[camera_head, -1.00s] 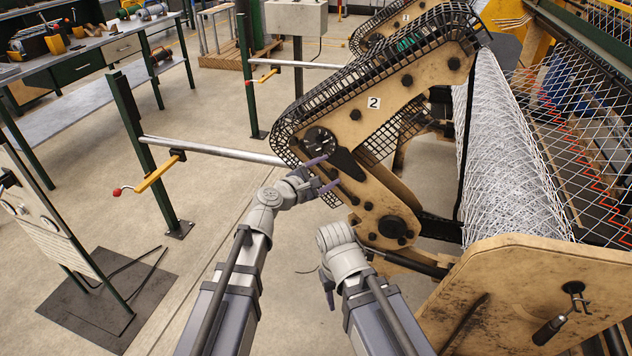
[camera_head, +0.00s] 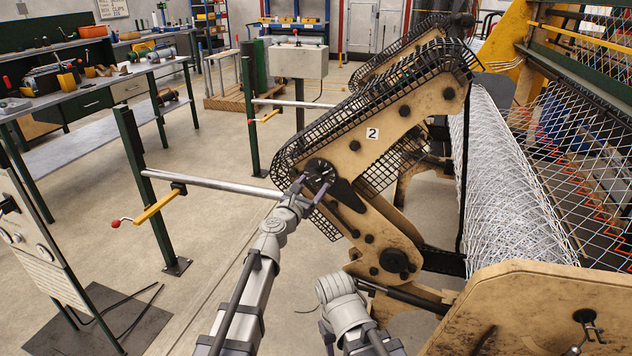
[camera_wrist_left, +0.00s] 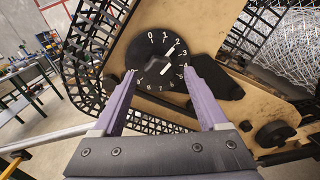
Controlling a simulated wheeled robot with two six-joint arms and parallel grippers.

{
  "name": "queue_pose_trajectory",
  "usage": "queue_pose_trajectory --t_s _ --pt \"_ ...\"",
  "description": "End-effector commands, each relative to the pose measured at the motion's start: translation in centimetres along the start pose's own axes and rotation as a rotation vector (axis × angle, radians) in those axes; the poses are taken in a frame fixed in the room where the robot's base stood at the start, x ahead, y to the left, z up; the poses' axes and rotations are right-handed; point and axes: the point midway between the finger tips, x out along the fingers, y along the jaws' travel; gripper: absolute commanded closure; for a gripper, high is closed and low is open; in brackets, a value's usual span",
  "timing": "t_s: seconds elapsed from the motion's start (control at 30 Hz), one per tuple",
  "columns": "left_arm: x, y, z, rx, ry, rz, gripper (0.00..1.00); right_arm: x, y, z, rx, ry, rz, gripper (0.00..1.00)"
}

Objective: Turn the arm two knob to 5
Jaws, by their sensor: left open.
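The arm two knob (camera_head: 319,171) is a round black dial on the tan machine arm marked 2 (camera_head: 372,134). In the left wrist view the knob (camera_wrist_left: 152,66) shows white numbers around its rim, with 0 and 1 at the top and 2 at upper right. A white line on it points to the upper right, near the 2. My left gripper (camera_head: 315,188) is open in front of the dial. In the left wrist view its purple fingertips (camera_wrist_left: 160,71) stand either side of the knob's middle; contact cannot be told. My right gripper (camera_head: 327,333) hangs low, its fingers mostly hidden.
Black mesh guard (camera_head: 300,125) edges the machine arm. A roll of wire mesh (camera_head: 500,185) lies to the right. A rail with a yellow, red-tipped handle (camera_head: 150,207) stands left. A tan end plate (camera_head: 530,300) is at lower right.

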Motion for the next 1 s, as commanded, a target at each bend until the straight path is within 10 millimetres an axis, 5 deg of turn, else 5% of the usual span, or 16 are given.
queue_pose_trajectory --t_s 0.2,0.47,1.0 --pt "3.0 0.0 0.0 0.001 0.0 -0.001 0.24 0.0 0.0 0.0 0.0 0.0 0.0 0.5" --pt "3.1 0.0 0.0 0.001 0.0 -0.001 0.24 0.0 0.0 0.0 0.0 0.0 0.0 0.5" --pt "3.1 -0.1 0.0 0.001 0.0 -0.002 0.82 0.0 0.0 0.0 0.0 0.0 0.0 0.5"
